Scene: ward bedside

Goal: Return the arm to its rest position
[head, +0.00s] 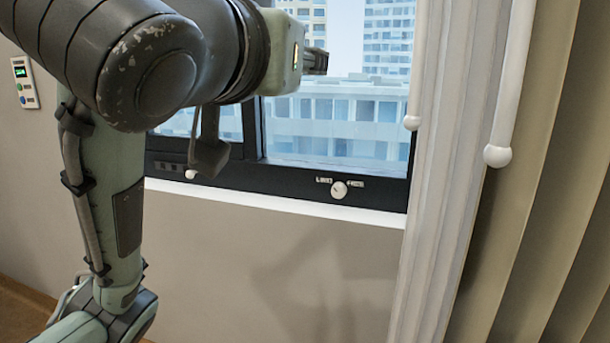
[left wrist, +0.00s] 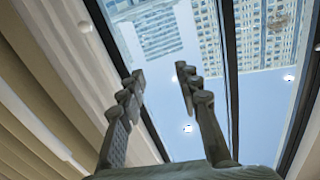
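My left arm comes in from the left in the head view, bent and raised in front of the window. My left gripper (head: 314,61) is at the arm's far end, before the window glass, seen from the side and partly hidden by my wrist. In the left wrist view the left gripper (left wrist: 158,88) has its two fingers spread apart with nothing between them. Buildings and sky show beyond the fingers. My right gripper and right arm are in neither view.
A window with a dark frame (head: 275,178) and a white sill (head: 280,203) fills the middle. A pale curtain (head: 455,170) and two white wands (head: 498,155) hang at the right. A small wall panel (head: 25,82) is at the left.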

